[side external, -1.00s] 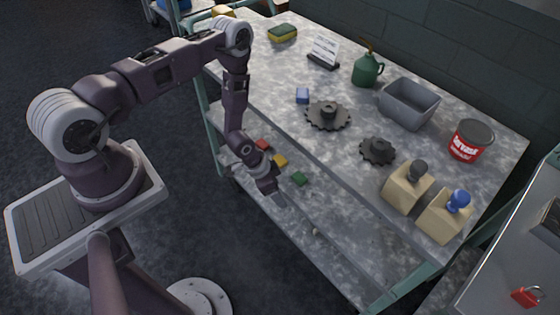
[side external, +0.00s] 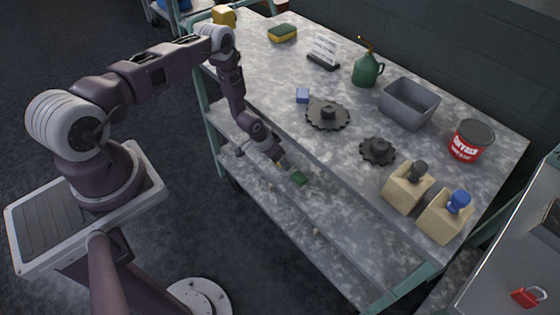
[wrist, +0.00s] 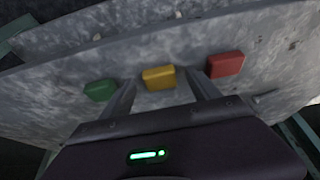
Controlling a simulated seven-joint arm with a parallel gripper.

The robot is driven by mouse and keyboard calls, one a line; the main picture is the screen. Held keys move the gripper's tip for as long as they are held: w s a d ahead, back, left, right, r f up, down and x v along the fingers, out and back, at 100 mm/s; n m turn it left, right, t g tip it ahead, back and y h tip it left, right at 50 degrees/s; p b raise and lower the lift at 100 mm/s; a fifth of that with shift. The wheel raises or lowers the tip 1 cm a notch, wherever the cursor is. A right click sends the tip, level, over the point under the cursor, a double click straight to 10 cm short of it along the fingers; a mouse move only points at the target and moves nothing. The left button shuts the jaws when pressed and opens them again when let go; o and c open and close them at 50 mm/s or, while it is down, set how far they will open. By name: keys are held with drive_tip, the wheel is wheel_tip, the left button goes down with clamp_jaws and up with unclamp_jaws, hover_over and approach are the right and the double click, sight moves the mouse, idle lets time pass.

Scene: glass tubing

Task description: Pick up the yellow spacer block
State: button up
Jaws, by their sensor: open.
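The yellow spacer block (wrist: 159,77) lies on the grey lower shelf, in the middle of a row of three blocks in the wrist view. My gripper (wrist: 160,82) is open, with one finger on each side of the yellow block in that view. Whether the fingers are down at the block's height I cannot tell. In the side view my gripper (side external: 282,163) is low over the lower shelf, and the arm mostly or wholly hides the yellow block there.
A green block (wrist: 100,90) lies left of the yellow one and a red block (wrist: 226,64) lies right, each just outside a finger. The green block also shows in the side view (side external: 299,179). The upper tabletop (side external: 270,75) overhangs the shelf. Shelf space toward the lower right is mostly clear.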

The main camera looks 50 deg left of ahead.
drive_tip(key=shift+w+f, duration=0.1)
drive_tip(key=shift+f, duration=0.1)
drive_tip(key=c, duration=1.4)
drive_tip(key=shift+c, duration=0.2)
drive_tip(key=shift+r, duration=0.1)
